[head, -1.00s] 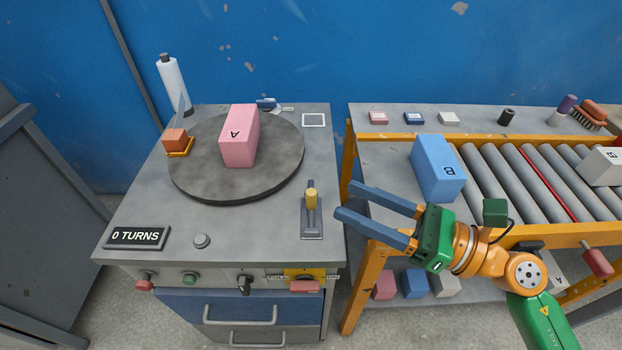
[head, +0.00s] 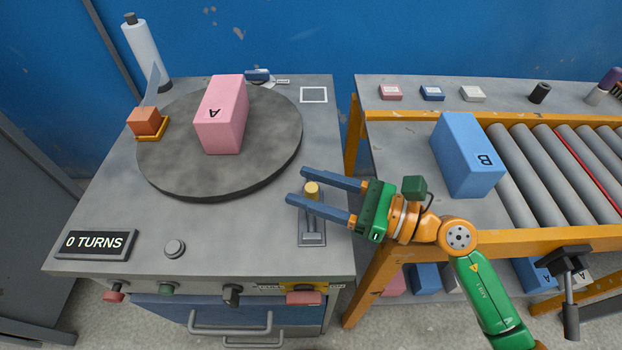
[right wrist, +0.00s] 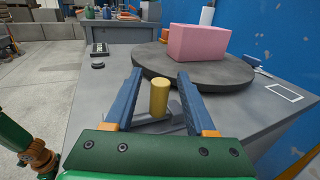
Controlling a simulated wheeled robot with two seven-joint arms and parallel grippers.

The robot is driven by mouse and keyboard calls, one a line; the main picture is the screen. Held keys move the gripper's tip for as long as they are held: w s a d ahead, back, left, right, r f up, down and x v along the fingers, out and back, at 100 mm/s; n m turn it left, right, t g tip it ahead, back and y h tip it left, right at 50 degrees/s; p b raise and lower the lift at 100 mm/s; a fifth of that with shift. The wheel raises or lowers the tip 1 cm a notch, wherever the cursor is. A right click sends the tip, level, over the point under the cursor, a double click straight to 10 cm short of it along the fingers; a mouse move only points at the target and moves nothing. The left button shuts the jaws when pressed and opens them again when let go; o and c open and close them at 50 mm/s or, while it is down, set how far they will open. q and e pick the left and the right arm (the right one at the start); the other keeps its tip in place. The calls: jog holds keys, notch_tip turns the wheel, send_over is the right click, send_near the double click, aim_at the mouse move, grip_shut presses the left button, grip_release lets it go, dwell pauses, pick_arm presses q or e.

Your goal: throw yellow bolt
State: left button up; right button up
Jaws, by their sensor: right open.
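The yellow bolt (head: 312,188) is a short upright knob on a grey metal base plate (head: 312,238) at the right front of the grey cabinet top. My right gripper (head: 296,185) is open, with its blue fingers reaching left on either side of the yellow bolt. In the right wrist view the bolt (right wrist: 160,97) stands between the two open fingers, with a gap to each. I cannot tell how high the fingers are against it. My left gripper is not in view.
A round dark turntable (head: 260,165) carries a pink block (head: 222,115) marked A. A "0 TURNS" sign (head: 95,244) and a round button (head: 175,249) are at the front. A blue block (head: 467,155) marked B lies by the roller conveyor (head: 515,180) at right.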

grip_shut()
dwell(1.4)
